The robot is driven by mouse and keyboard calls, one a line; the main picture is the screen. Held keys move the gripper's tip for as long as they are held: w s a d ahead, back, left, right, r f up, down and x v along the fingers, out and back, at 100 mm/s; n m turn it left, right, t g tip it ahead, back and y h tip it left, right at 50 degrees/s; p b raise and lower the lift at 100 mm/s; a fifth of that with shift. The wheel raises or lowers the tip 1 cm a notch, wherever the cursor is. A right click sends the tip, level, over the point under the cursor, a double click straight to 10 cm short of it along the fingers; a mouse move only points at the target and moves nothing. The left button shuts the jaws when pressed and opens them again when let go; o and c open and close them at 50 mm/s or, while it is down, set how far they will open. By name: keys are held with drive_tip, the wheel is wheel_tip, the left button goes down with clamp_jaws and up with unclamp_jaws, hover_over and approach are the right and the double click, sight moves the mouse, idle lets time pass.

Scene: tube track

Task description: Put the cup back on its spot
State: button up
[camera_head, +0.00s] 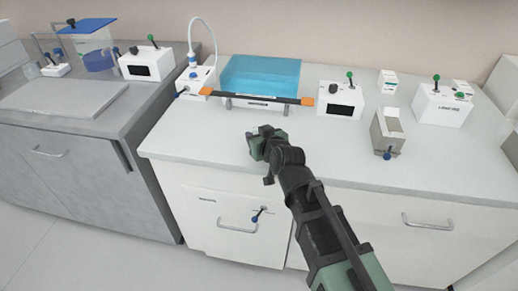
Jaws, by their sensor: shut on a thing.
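My gripper (256,140) is over the front part of the white counter, in front of the blue water bath (262,75). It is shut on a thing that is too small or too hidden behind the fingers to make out. I cannot clearly pick out a cup in this view. No marked spot for a cup can be made out.
A bar with orange ends (258,97) runs along the bath's front. A white device with a hose (196,80) stands left of it. A control box (341,100) and a white labelled box (442,106) stand to the right. The counter's front strip is mostly clear.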

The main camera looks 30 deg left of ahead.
drive_tip(key=shift+f, duration=0.6)
drive_tip(key=o, duration=0.9)
